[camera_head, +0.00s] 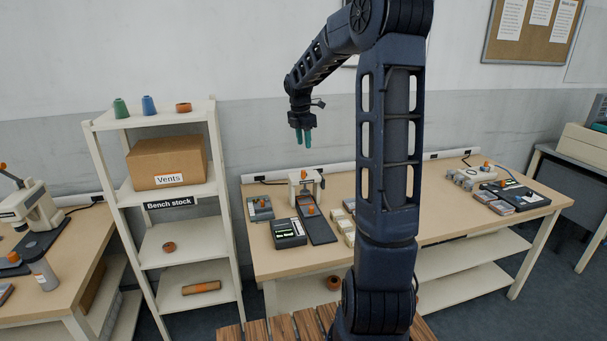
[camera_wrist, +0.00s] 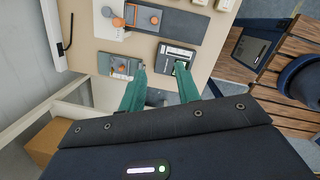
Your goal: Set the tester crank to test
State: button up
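My gripper (camera_head: 303,138) hangs high over the left part of the middle bench, its two teal fingers pointing down. In the wrist view the fingers (camera_wrist: 161,70) are apart with nothing between them. A dark box with lit green displays (camera_head: 289,233) sits near the bench's front edge; it also shows in the wrist view (camera_wrist: 177,52). Beside it is a long dark plate (camera_head: 318,224) with an orange knob (camera_head: 311,210) and a white frame (camera_head: 292,187) at its back. A small grey unit with an orange knob (camera_wrist: 120,70) lies to the left. I cannot tell which part is the tester crank.
A white shelf (camera_head: 182,250) with a Vents box (camera_head: 168,162) and spools stands left of the bench. Pale blocks (camera_head: 341,221) lie right of the plate. More devices (camera_head: 515,194) are at the bench's right end. My arm hides the bench's middle.

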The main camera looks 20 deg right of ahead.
aim_at(303, 172)
jog(key=w+d+f+n, duration=0.1)
jog(key=w+f+n, duration=0.2)
jog(key=w, duration=0.1)
jog(key=w+d+f+n+y, duration=0.1)
jog(key=w+f+n, duration=0.1)
jog(key=w+f, duration=0.1)
jog(key=w+d+f+n+g, duration=0.1)
jog(key=w+f+n, duration=0.2)
jog(key=w, duration=0.3)
jog(key=shift+d+f+n, duration=0.3)
jog(key=shift+f, duration=0.1)
notch_tip(303, 172, down, 11)
jog(key=shift+r, duration=0.2)
grip_shut()
jog(key=shift+a, duration=0.1)
